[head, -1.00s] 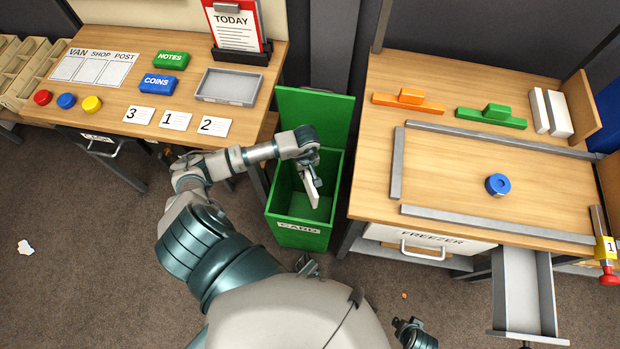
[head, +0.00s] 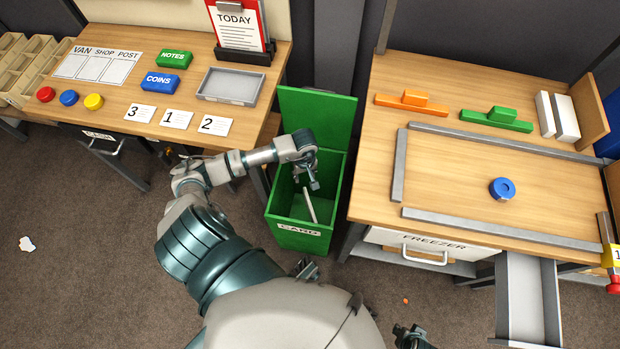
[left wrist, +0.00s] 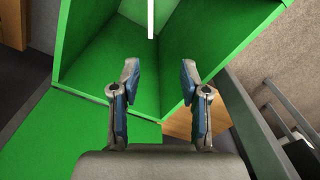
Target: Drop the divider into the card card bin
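The green card bin (head: 297,237) stands on the floor between the two tables with its lid (head: 318,118) up. The white divider (head: 310,205) is inside the bin's opening, tilted, below my left gripper and apart from it. In the left wrist view the divider (left wrist: 151,18) is a thin white strip at the top edge, beyond the fingers. My left gripper (head: 308,182) is over the bin, pointing down; in the left wrist view its fingers (left wrist: 160,80) are spread with nothing between them. My right gripper (head: 412,338) shows only partly at the bottom edge; its fingers are unclear.
The left table holds a grey tray (head: 228,86), coloured buttons and number cards. The right table has grey rails, a blue disc (head: 502,189), orange and green blocks. An open drawer (head: 527,300) juts out at right. White scrap (head: 27,244) lies on the floor.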

